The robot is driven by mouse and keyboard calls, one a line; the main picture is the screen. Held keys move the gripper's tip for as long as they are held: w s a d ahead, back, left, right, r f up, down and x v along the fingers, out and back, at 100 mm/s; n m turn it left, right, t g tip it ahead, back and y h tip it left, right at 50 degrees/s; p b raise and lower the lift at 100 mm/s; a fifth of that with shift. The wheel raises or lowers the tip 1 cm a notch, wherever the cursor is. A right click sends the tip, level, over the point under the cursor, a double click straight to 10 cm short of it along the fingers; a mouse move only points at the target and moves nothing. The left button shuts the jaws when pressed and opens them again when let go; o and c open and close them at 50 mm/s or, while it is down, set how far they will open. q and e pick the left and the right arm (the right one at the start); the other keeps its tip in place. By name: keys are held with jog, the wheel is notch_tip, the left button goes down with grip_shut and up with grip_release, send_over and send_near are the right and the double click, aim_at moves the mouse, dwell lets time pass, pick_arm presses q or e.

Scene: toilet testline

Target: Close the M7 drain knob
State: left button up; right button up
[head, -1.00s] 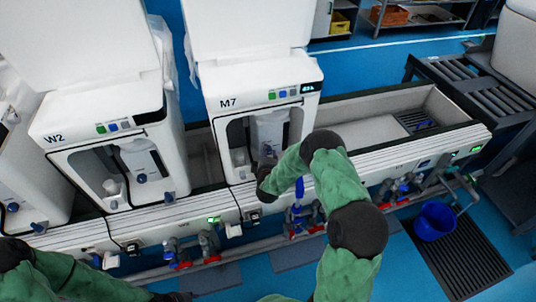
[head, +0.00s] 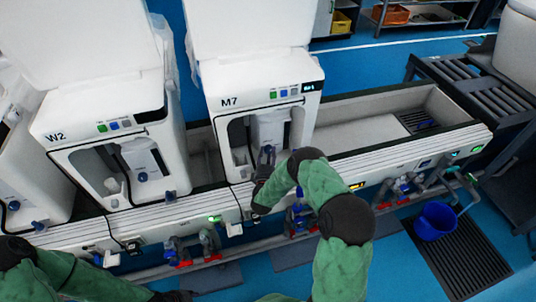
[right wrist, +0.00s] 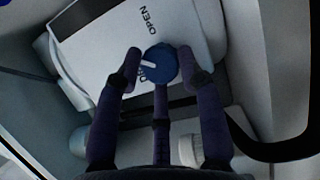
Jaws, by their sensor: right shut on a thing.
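The M7 unit (head: 228,91) is a white machine with an open front bay. Its drain knob (right wrist: 160,64) is round and blue with a white pointer mark, on a pale panel in the right wrist view. The word OPEN (right wrist: 148,20) is printed above it, and a second, partly hidden label lies below. The mark points left and slightly up. My right gripper (right wrist: 160,68) is shut on the knob, its fingers on either side. In the head view my right gripper (head: 267,158) reaches into the bay and hides the knob. My left gripper (head: 178,296) is at the bottom edge, barely visible.
The W2 unit (head: 100,122) stands to the left with its own blue knob. Pipes with red and blue valves (head: 300,222) run below the bench edge. An empty trough (head: 375,130) lies to the right. A blue bucket (head: 433,222) stands on a floor grate.

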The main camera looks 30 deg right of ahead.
jog(key=n, duration=0.2)
jog(key=f+n+t, duration=0.1)
jog(key=shift+s+d+n, duration=0.1)
jog(key=shift+s+n, duration=0.1)
jog(key=shift+n, duration=0.2)
jog(key=shift+d+n+t, duration=0.1)
jog(key=shift+n+t, duration=0.9)
jog(key=shift+n, duration=1.2)
jog(key=shift+n+y, duration=0.3)
jog(key=o, duration=1.1)
jog(key=shift+d, duration=0.1)
jog(key=shift+r, duration=0.1)
jog(key=shift+v, duration=3.75)
